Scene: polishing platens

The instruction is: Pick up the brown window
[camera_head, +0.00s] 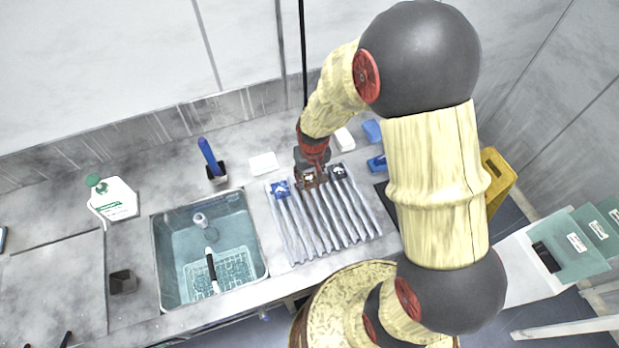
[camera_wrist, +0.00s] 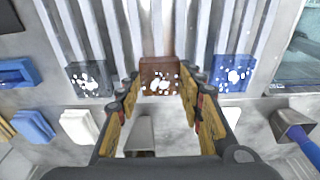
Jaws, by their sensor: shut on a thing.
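The brown window (camera_wrist: 159,78) is a small brown block with white specks, seen between my gripper's fingertips in the wrist view. In the head view the brown window (camera_head: 308,181) shows just below my gripper, at the back end of a ribbed grey rack (camera_head: 327,226). My gripper (camera_wrist: 161,88) is shut on the brown window, with a finger on each side. Whether the window still touches the rack is hard to tell. A blue window (camera_head: 281,189) and a dark window (camera_head: 338,172) sit on the rack on either side of it.
A sink (camera_head: 172,262) with a basket is left of the rack. A blue-handled brush (camera_head: 210,158) stands in a dark holder behind the sink. White and blue blocks lie behind and right of the rack. A white bottle (camera_head: 113,199) is at far left.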

